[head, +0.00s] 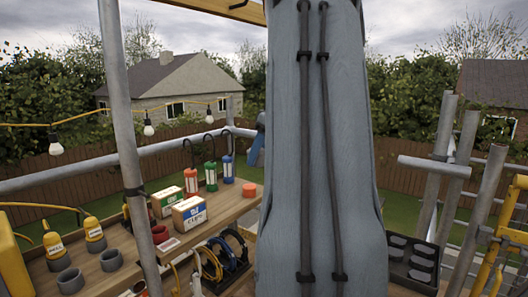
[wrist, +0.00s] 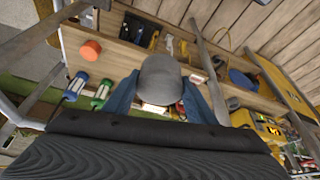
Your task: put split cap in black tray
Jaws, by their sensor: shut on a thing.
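My gripper (wrist: 160,105) shows in the wrist view with its blue fingers on either side of a grey rounded piece, which I take to be the split cap (wrist: 160,76). The gripper is shut on it and holds it above the wooden bench. Any split in the cap cannot be made out from this angle. In the head view my arm fills the middle, and the cap is not seen there. The black tray (head: 411,286) is at the lower right of the head view, right of my arm, with several dark grey rounded shapes in it.
The wooden bench (head: 118,284) at left carries boxes (head: 189,214), red, green and blue lantern-like items (head: 210,176), an orange cylinder (head: 249,190) and grey rings. A scaffold pole (head: 125,130) stands at left. More poles (head: 460,180) stand beyond the tray at right.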

